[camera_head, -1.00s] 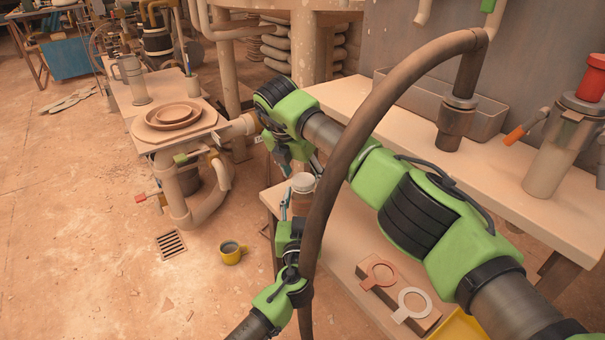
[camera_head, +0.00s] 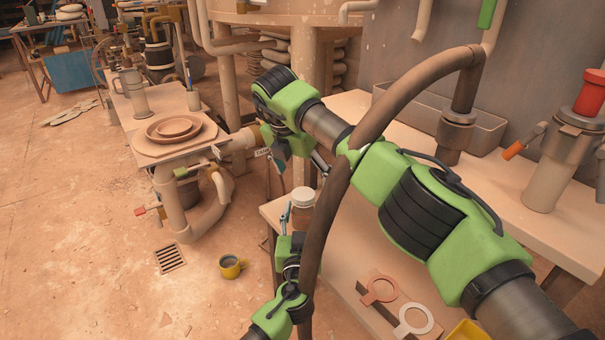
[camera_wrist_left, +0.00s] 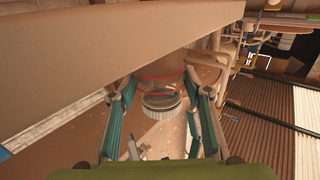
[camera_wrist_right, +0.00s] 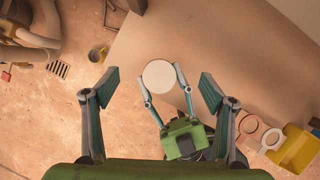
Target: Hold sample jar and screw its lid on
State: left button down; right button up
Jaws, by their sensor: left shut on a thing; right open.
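The sample jar (camera_head: 301,216) stands upright in the head view, with a pale round lid (camera_head: 303,196) on its top. Whether the lid is fully tight cannot be told. My left gripper (camera_head: 286,218) is shut on the jar from the near side; part of the jar is behind the brown hose. The left wrist view shows a pale ribbed ring (camera_wrist_left: 162,102) between its fingers. My right gripper (camera_head: 299,168) is open and empty above the jar. In the right wrist view the lid (camera_wrist_right: 159,75) lies between and below its spread fingers.
A thick brown hose (camera_head: 345,170) arches in front of my right arm. A bench (camera_head: 350,235) lies beside the jar, with two ring-shaped plates (camera_head: 412,318) on a block and a yellow bin (camera_wrist_right: 296,148). A yellow mug (camera_head: 233,266) stands on the floor at left.

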jog(key=v, duration=1.2)
pick_arm(q)
jog(key=c, duration=1)
grip_release()
jog(key=shift+c, duration=0.2)
jog(key=shift+s, duration=0.1)
jog(key=s, duration=1.1)
jog(key=shift+s+a, duration=0.35)
jog(key=shift+s, duration=0.05)
